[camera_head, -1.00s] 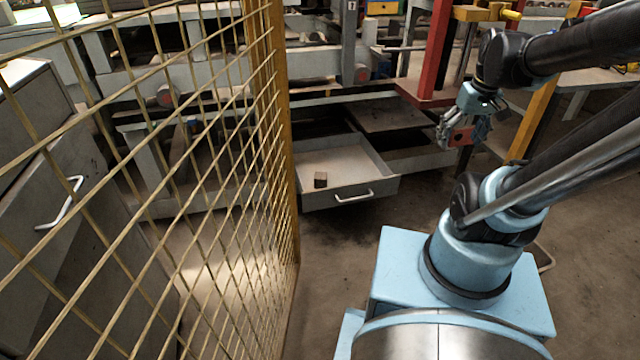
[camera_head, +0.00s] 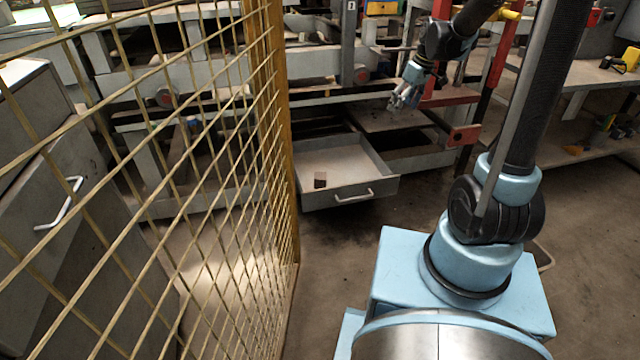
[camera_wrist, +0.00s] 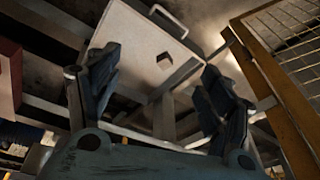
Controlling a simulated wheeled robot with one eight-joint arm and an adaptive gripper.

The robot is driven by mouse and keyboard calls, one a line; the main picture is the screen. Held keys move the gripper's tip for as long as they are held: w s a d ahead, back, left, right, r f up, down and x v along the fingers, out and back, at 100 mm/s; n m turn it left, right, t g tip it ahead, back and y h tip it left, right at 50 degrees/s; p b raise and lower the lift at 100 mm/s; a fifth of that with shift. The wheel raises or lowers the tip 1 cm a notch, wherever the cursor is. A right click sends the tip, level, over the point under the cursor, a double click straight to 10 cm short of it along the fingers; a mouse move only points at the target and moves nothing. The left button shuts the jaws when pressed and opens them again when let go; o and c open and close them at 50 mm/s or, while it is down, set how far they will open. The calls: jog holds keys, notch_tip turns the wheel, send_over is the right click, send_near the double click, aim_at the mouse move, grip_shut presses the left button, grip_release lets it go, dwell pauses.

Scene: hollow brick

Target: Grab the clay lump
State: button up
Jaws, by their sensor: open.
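The clay lump is a small dark brown block (camera_head: 320,180) lying in an open grey drawer (camera_head: 345,163), near its left front corner. In the wrist view the lump (camera_wrist: 164,61) shows small and dark in the pale drawer (camera_wrist: 128,50), between my fingers and beyond them. My gripper (camera_head: 400,100) is up and to the right of the lump, above the back right part of the drawer area. In the wrist view my gripper (camera_wrist: 155,95) has its two fingers wide apart with nothing between them.
A yellow mesh fence (camera_head: 278,120) with a post stands just left of the drawer. A red post (camera_head: 497,70) and workbench frames stand at the right and back. A drawer handle (camera_head: 354,196) faces the front. The floor before the drawer is clear.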

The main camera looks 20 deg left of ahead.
jog(key=w+a+f+n+g, duration=0.1)
jog(key=w+a+f+n, duration=0.3)
jog(key=w+a+f, duration=0.65)
jog(key=n+g+y, duration=0.1)
jog(key=n+y, duration=0.1)
jog(key=n, duration=0.3)
send_near(321, 176)
jog(key=x, duration=0.5)
jog(key=shift+w+a+f, duration=0.2)
jog(key=shift+w+a, duration=0.1)
jog(key=shift+a, duration=0.1)
jog(key=shift+s+d+x, duration=0.1)
jog(key=shift+d+x, duration=0.05)
jog(key=shift+x, duration=1.2)
jog(key=shift+s+d+x, duration=0.1)
jog(key=shift+s+x, duration=0.05)
jog(key=shift+x, duration=1.15)
jog(key=shift+f, duration=0.1)
jog(key=c, duration=1.2)
